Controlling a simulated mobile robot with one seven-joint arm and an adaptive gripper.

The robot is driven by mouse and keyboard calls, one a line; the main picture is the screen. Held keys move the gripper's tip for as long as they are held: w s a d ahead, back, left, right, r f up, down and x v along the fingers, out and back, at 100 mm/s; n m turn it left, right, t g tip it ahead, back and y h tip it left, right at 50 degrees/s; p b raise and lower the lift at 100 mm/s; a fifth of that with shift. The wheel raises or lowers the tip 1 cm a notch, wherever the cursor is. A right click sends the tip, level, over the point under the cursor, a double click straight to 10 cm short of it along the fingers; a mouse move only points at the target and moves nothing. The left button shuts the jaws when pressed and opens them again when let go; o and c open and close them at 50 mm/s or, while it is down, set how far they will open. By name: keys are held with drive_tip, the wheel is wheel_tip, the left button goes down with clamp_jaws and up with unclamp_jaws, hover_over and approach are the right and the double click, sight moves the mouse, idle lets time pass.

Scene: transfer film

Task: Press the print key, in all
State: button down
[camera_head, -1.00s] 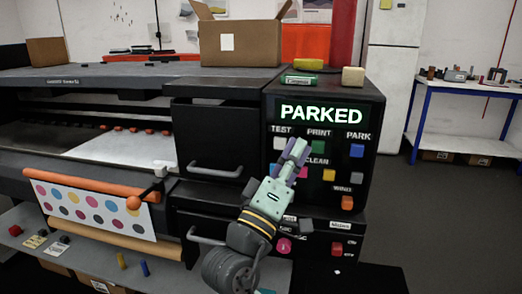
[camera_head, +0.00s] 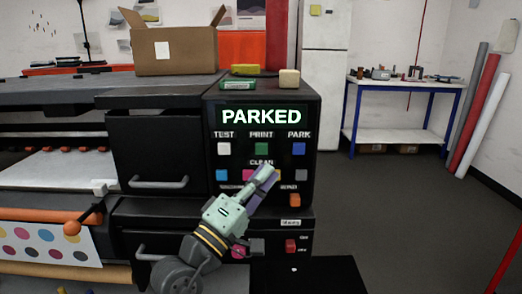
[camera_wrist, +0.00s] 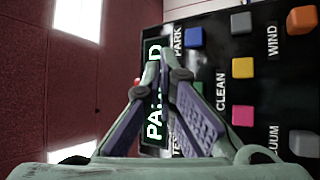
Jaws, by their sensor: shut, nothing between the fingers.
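The print key is a green square (camera_head: 261,149) under the label PRINT, in the top row of the black control panel (camera_head: 309,120). In the wrist view the green key (camera_wrist: 198,88) shows partly behind a finger. My gripper (camera_head: 268,172) is shut and empty, its fingertips in front of the panel, just below the print key in the head view. In the wrist view my gripper (camera_wrist: 155,58) has its tips over the edge of the lit display. I cannot tell how far the tips are from the panel. The display (camera_head: 261,117) reads PARKED.
A white key (camera_head: 223,149) and a blue key (camera_head: 298,149) flank the print key. A pink key (camera_head: 249,175), a grey key (camera_head: 302,176) and an orange key (camera_head: 295,201) sit lower. A cardboard box (camera_head: 185,52) stands on the machine. Open floor lies to the right.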

drive_tip(key=shift+w, duration=3.55)
drive_tip(key=shift+w, duration=0.15)
drive_tip(key=shift+w, duration=0.3)
drive_tip(key=shift+w, duration=0.45)
drive_tip(key=shift+s, duration=0.9)
drive_tip(key=shift+s, duration=2.5)
